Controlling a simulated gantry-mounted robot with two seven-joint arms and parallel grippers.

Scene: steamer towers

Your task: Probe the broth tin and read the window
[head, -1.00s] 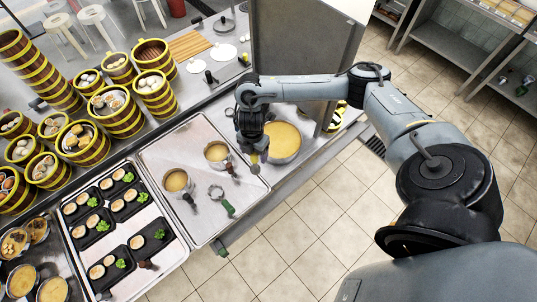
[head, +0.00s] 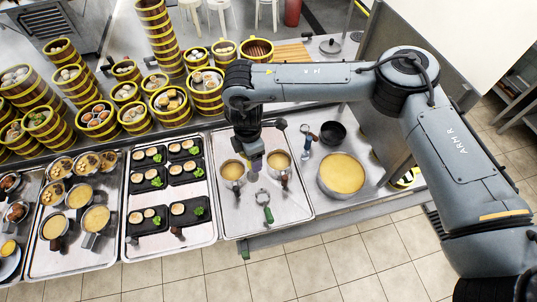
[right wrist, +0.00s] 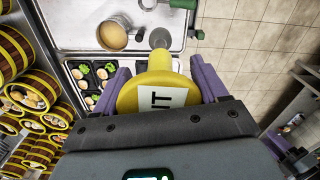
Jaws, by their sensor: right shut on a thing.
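My right gripper (head: 256,163) is shut on a yellow probe (right wrist: 150,92) with a round head and a white window (right wrist: 162,97) showing dark letters, "IT" at the visible end. Its grey metal tip (right wrist: 160,38) points away from the purple fingers, and I cannot tell whether it touches anything. In the head view the gripper hangs between two small handled pans of yellow liquid, the left pan (head: 232,171) and the right pan (head: 279,160). A large round tin of yellow broth (head: 342,174) stands further right, apart from the gripper. My left gripper is out of view.
The pans and a green-handled tool (head: 265,207) lie on a metal tray (head: 235,222). A black bowl (head: 333,132) and a blue-handled tool (head: 308,138) are near the large tin. Steamer towers (head: 165,40) stand behind. A tray of black dishes (head: 168,232) is left.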

